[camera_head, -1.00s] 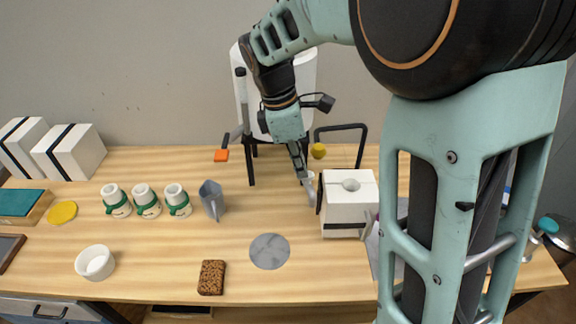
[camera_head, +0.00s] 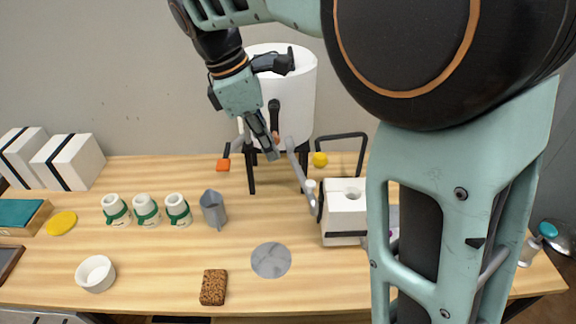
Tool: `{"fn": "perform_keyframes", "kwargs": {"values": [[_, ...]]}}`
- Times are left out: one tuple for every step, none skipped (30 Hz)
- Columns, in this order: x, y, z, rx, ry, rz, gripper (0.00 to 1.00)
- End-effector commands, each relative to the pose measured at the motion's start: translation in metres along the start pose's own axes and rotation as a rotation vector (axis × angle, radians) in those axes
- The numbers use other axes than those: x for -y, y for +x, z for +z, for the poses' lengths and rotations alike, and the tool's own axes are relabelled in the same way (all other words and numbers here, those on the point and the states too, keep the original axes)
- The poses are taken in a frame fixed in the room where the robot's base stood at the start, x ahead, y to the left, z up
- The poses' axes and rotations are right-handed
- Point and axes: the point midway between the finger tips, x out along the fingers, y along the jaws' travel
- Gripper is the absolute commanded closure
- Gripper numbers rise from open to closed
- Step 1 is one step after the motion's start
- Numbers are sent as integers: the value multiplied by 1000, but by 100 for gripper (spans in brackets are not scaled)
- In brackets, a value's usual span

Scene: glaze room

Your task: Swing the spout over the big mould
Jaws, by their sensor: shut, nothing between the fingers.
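The white tank (camera_head: 298,85) stands on black legs at the back of the bench. A grey spout (camera_head: 296,163) slants down from its front to the right, and its lower end shows just left of the big mould. The big mould (camera_head: 345,225) is a white block with a hole in its top and a dark band on its left side. The spout's end does not appear above the hole. My gripper (camera_head: 272,154) is shut and empty, pointing down right beside the spout's upper part; I cannot tell whether they touch. A black-knobbed handle (camera_head: 274,106) stands in front of the tank.
Several green-banded white moulds or cups (camera_head: 147,209), a grey jug (camera_head: 213,208), a grey disc (camera_head: 271,260), a brown sponge (camera_head: 213,287) and a white bowl (camera_head: 95,273) lie left and front.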

Motion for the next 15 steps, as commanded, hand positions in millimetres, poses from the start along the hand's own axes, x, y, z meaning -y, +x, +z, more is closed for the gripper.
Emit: {"fn": "perform_keyframes", "kwargs": {"values": [[6, 4, -11, 42, -42, 8, 100], [9, 6, -15, 72, -62, 15, 100], [13, 7, -20, 112, -90, 26, 100], [15, 8, -24, 141, -111, 37, 100], [18, 8, -28, 169, -130, 47, 100], [21, 8, -32, 206, -153, 61, 100], [23, 8, -35, 232, -171, 72, 100], [24, 8, -38, 257, -187, 84, 100], [26, 8, -41, 285, -204, 99, 100], [28, 7, -43, 305, -216, 108, 100], [28, 7, -45, 322, -227, 118, 100], [30, 6, -47, 341, -239, 128, 100], [30, 5, -48, 352, -245, 135, 100], [31, 5, -49, 362, -250, 141, 100], [31, 4, -50, 371, -254, 146, 100]]}}
